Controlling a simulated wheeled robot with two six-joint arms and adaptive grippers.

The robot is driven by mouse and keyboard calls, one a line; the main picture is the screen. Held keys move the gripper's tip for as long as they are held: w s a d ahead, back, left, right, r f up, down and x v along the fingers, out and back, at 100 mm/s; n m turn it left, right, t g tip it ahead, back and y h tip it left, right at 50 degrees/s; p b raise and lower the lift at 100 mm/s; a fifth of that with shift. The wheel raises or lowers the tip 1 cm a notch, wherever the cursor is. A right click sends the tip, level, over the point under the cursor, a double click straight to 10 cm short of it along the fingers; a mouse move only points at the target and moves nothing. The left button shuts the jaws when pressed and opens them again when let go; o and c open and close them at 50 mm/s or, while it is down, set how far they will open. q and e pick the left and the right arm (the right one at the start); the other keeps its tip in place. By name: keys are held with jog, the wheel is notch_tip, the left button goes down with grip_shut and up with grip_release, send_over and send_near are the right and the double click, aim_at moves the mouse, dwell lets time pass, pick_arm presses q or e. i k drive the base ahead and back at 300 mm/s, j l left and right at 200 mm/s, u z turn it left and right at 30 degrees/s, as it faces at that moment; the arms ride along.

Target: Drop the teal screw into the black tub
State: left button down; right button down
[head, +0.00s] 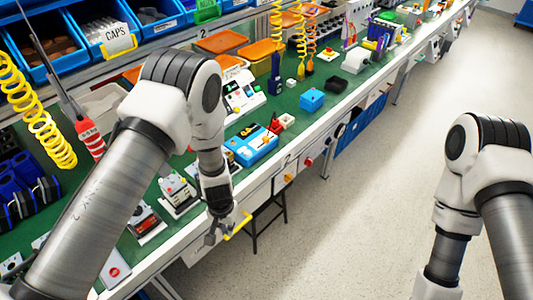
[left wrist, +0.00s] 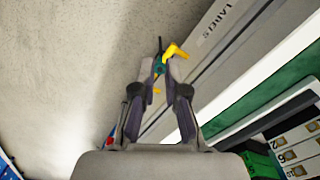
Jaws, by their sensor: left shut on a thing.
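My left gripper (head: 228,236) is out past the front edge of the bench, above the floor. It also shows in the left wrist view (left wrist: 160,68), with its fingers shut on a small teal piece, the teal screw (left wrist: 158,67). A thin dark shaft points away from the tips. A bent yellow piece (left wrist: 176,50) shows at the fingertips and also in the head view (head: 240,226); I cannot tell whether it is held or behind. My right gripper is out of view.
The green bench (head: 315,118) carries a blue box (head: 311,99), a blue and white device (head: 251,145) and several switch units. A red tool on a yellow coil hangs at left (head: 91,140). The floor to the right of the bench is clear.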

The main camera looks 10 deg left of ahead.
aim_at(335, 88)
jog(key=i+l, duration=0.8)
jog(key=i+l+u, duration=0.15)
jog(key=i+l, duration=0.7)
jog(key=l, duration=0.15)
